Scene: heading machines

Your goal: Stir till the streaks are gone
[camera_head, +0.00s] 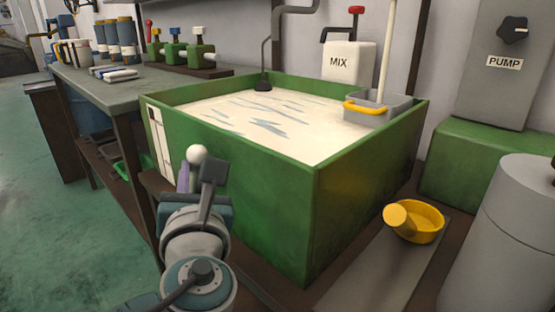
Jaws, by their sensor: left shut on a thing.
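The green open tank (240,205) stands in the middle, filled with a cream-white liquid (215,105). Several grey streaks (268,128) lie across the liquid's surface. My left gripper (197,172) is in front of the tank's near left wall. It is shut at a white round knob (197,154); what lies below the knob is mostly hidden by the gripper. A thin dark rod with a black foot (263,84) reaches the liquid at the back. A white box labelled MIX (346,61) with a red-knobbed lever (356,10) is behind the tank. My right gripper is not in view.
A grey basket (379,106) with a yellow handle and a pale pole sits at the tank's back right corner. A yellow scoop (417,222) lies right of the tank. A bench (140,86) with bottles and valves stands left; a grey cylinder (512,240) stands right.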

